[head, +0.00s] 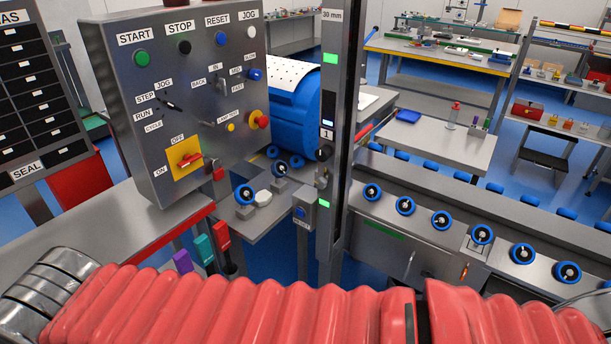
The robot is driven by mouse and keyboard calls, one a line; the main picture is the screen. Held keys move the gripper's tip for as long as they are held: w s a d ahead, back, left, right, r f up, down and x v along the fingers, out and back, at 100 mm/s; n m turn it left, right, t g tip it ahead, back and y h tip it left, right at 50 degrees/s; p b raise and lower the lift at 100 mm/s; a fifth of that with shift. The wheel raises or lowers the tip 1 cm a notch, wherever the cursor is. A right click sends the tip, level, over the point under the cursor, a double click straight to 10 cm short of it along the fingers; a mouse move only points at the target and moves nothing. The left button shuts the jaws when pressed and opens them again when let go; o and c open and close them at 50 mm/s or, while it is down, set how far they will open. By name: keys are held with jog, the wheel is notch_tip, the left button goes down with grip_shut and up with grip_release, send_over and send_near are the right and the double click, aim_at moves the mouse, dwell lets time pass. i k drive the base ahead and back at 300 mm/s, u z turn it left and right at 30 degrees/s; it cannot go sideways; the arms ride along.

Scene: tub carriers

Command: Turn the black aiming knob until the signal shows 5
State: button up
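A small black knob (324,153) sits on the front of the tall grey post (334,60) in the middle of the head view. Just above it, a small white plate (327,134) reads 1. A small pale lit display (328,122) is above that, too small to read. I cannot tell which way the knob points. My gripper is not in view. My red sleeved arm crosses the whole bottom of the picture, below and in front of the post, with a clear gap to the knob, and hides the post's foot.
A grey control panel (155,65) with buttons and a red switch stands close left of the post. A grey RESET box (303,214) is low beside the post. A conveyor (390,235) with blue rollers runs right.

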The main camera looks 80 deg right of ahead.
aim_at(323, 154)
jog(key=z, duration=2.9)
